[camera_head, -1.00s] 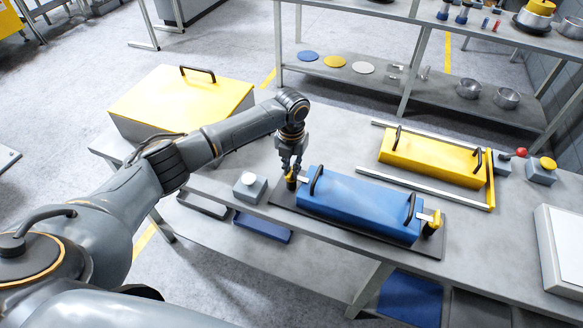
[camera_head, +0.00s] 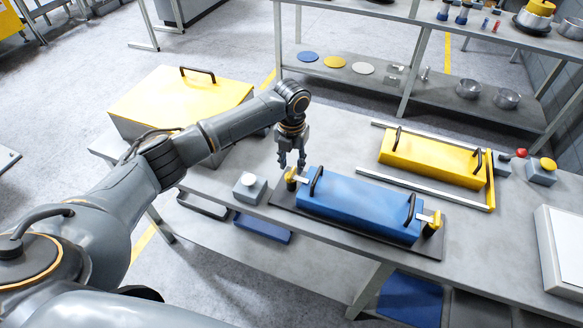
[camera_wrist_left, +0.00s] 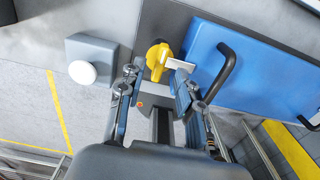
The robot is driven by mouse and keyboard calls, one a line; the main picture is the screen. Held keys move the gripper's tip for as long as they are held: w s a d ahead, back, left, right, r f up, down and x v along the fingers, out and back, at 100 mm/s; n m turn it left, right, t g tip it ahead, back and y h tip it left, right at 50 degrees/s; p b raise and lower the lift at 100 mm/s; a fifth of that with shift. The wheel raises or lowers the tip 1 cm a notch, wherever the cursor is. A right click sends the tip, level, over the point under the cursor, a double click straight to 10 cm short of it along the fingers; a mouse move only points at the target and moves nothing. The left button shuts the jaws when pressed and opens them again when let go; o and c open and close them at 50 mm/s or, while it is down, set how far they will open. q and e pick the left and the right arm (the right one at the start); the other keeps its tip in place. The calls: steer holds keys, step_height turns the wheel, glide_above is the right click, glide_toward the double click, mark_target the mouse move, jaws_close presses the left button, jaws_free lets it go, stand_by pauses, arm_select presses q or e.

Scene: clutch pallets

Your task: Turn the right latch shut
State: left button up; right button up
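A blue box-shaped cover (camera_head: 358,202) with two black handles lies on a dark plate (camera_head: 330,227) on the grey table. The right latch (camera_head: 433,223), a yellow and black knob beside a metal tab, is at its right end. A similar left latch (camera_head: 291,175) is at its left end. My left gripper (camera_head: 291,162) is open and empty, pointing down just above the left latch, well away from the right one. In the left wrist view the yellow knob of the left latch (camera_wrist_left: 157,57) shows between and beyond the fingertips. My right gripper is not in view.
A grey box with a white button (camera_head: 249,187) stands left of the blue cover. A yellow cover (camera_head: 430,159) between metal rails lies behind it. A red button (camera_head: 521,152) and a yellow-button box (camera_head: 541,171) are at the right.

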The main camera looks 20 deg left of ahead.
mark_target(291, 172)
arm_select(q)
step_height(291, 172, up, 9)
steer(key=shift+r, duration=0.15)
stand_by(0.4)
